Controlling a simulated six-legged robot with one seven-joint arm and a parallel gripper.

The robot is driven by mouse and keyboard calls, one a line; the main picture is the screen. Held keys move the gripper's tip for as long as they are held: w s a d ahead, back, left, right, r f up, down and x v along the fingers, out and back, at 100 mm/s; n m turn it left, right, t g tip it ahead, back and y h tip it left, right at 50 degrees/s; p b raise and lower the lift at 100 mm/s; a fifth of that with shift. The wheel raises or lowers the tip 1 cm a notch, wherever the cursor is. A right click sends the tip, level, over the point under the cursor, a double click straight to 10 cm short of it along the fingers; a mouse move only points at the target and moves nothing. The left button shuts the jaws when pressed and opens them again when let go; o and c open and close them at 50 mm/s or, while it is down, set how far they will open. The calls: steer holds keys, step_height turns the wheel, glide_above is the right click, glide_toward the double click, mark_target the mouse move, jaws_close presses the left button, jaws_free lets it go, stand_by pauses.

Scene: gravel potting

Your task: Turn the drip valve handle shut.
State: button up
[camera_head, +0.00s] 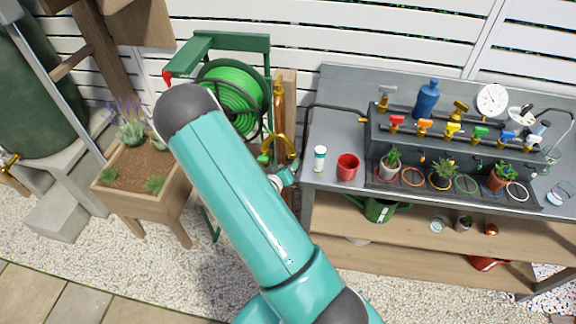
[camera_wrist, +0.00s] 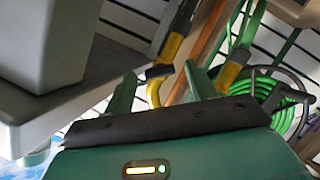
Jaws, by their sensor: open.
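A row of small valves with coloured handles sits on the dark manifold (camera_head: 455,140) on the bench: red (camera_head: 397,121), orange (camera_head: 425,126), yellow (camera_head: 452,130), green (camera_head: 480,133), blue (camera_head: 507,136) and a pale one at the right. I cannot tell which is the drip valve or how its handle is set. My gripper (camera_head: 287,177) is at the bench's left end, apart from these valves and partly hidden by my arm. In the wrist view my gripper (camera_wrist: 160,82) is open, with a bent brass pipe (camera_wrist: 172,48) beyond the fingers. Contact is unclear.
The grey bench (camera_head: 329,120) carries a red cup (camera_head: 347,167), a white bottle (camera_head: 319,158), a blue bottle (camera_head: 427,98), a gauge (camera_head: 491,99) and small potted plants. A green hose reel (camera_head: 233,92) and a wooden planter (camera_head: 150,180) stand left. Gravel is open in front.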

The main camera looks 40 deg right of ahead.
steer(key=v, duration=1.2)
steer(key=shift+s+a+r, duration=0.15)
steer(key=shift+a, duration=0.15)
steer(key=shift+c, duration=0.5)
